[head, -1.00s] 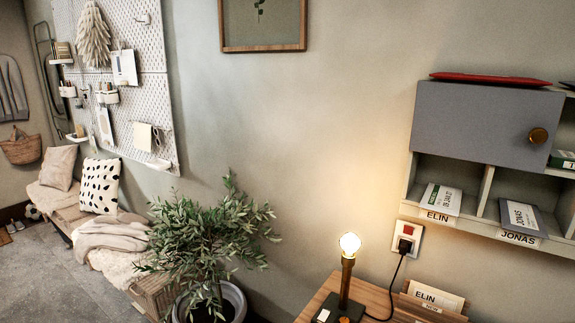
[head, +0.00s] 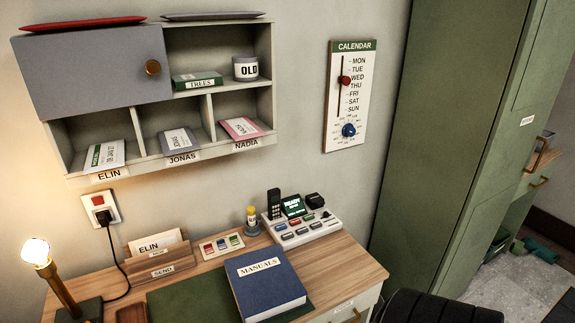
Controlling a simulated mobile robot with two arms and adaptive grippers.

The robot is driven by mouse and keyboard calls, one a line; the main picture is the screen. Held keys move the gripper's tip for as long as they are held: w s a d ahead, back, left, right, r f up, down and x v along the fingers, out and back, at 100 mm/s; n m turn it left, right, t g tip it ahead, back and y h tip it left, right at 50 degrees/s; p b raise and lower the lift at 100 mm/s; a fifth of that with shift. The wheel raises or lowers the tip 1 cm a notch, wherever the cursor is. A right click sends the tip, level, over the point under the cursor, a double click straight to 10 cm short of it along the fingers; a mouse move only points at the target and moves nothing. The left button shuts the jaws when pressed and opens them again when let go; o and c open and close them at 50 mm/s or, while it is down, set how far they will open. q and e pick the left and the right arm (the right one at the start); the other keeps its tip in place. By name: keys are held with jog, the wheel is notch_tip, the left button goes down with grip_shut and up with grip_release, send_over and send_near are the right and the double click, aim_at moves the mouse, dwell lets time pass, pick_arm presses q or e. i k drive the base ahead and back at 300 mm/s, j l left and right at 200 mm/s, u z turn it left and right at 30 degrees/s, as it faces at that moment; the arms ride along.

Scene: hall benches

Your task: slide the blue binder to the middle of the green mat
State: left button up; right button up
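The blue binder (head: 262,292), labelled MANUALS, lies flat and slightly turned on the wooden desk. It covers the right part of the green mat (head: 185,302), and its far end reaches past the mat's back edge onto bare wood. The mat's left part is bare, and a thin green strip shows at the binder's lower right. The mat's near edge is cut off by the frame. Neither of my grippers is in view.
Behind the binder stand a tray of coloured pieces (head: 222,245), a small bottle (head: 252,220) and a button console (head: 301,228). A lit lamp (head: 62,285) and letter holder (head: 160,261) stand left. A black ribbed shape (head: 435,307) is at lower right.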

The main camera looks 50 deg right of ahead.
aim_at(264, 283)
jog(key=z, duration=1.45)
